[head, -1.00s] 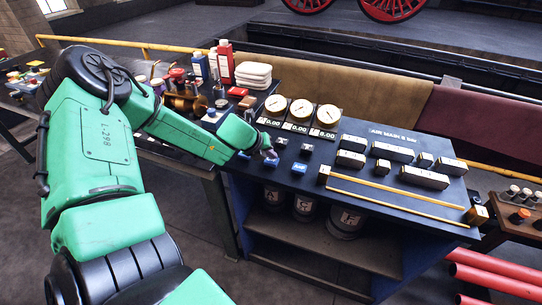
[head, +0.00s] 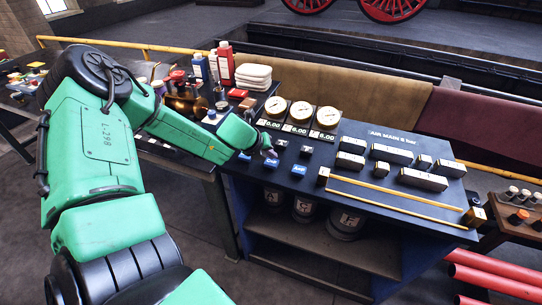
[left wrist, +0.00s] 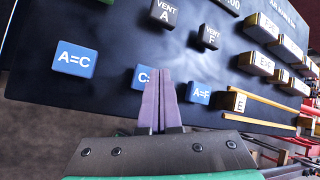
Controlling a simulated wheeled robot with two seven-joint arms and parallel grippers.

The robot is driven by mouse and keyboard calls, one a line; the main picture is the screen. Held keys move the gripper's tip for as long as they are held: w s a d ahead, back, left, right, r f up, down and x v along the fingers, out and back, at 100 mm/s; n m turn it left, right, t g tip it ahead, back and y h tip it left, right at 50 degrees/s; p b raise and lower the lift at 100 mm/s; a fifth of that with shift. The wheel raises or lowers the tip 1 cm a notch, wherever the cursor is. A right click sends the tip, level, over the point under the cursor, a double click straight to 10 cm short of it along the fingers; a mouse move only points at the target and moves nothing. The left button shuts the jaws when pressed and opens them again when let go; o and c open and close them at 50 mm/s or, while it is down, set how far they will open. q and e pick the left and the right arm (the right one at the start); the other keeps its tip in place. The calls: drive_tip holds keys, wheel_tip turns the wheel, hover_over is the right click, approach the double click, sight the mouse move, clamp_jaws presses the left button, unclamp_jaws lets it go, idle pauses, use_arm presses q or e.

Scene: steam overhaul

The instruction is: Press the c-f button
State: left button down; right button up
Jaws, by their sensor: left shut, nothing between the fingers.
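Three blue buttons sit in a row on the dark panel. In the left wrist view they are A=C (left wrist: 75,58), a middle one (left wrist: 143,76) showing "C=" with its right part hidden by my fingers, and A=F (left wrist: 199,92). The middle button also shows in the head view (head: 270,164), just below my left gripper (head: 270,152). My left gripper is shut and empty, its fingertips (left wrist: 160,86) pointing down at the panel near the middle button. In the head view the tips are slightly above it; I cannot tell if they touch. My right gripper is not in view.
Dark vent buttons (left wrist: 209,36) stand behind the blue ones. Three round gauges (head: 301,111) with digital readouts stand farther back. Labelled blocks (head: 351,160) and yellow rods (head: 395,201) lie to the right. Bottles (head: 225,63) and white pads (head: 253,73) are at the back left.

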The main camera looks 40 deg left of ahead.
sight(271, 163)
use_arm(q)
wheel_tip(271, 163, up, 6)
drive_tip(key=p, duration=0.5)
drive_tip(key=shift+f, duration=0.1)
idle(0.7)
